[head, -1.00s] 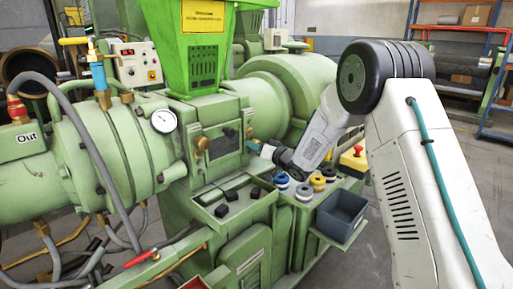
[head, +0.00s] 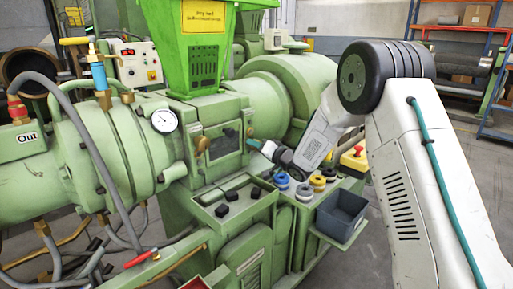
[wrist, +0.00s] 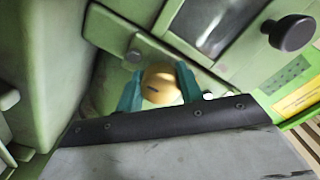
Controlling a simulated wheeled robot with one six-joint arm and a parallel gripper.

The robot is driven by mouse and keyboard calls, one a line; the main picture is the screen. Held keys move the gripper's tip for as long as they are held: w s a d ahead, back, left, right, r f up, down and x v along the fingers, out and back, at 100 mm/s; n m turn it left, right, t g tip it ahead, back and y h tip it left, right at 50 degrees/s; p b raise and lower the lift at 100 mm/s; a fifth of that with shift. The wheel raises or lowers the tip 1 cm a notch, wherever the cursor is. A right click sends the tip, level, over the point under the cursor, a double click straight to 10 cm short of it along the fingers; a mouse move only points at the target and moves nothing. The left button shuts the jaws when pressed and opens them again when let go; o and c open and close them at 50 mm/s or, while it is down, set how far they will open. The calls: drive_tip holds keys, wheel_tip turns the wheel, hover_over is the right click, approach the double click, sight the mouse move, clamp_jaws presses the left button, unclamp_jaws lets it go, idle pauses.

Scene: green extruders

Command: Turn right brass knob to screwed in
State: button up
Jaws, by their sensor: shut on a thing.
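The right brass knob (wrist: 162,84) sits between the two teal fingers of my gripper (wrist: 158,90) in the wrist view. It is round, with a dark slot on its face. My gripper is shut on it, with a finger on either side. In the head view my gripper (head: 254,145) reaches the right edge of the green machine's window panel (head: 222,141). The right knob (head: 250,132) is small there and partly hard to make out. The left brass knob (head: 201,145) is at the panel's left edge, apart from my gripper.
A black knob (wrist: 291,33) shows at the upper right in the wrist view. A green tray (head: 232,203) with black pieces lies below the panel.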

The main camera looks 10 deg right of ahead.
drive_tip(key=shift+d+f, duration=0.1)
drive_tip(key=shift+f, duration=0.05)
drive_tip(key=o, duration=1)
drive_tip(key=v, duration=0.7)
drive_tip(key=shift+s+d, duration=0.25)
drive_tip(key=shift+s, duration=0.1)
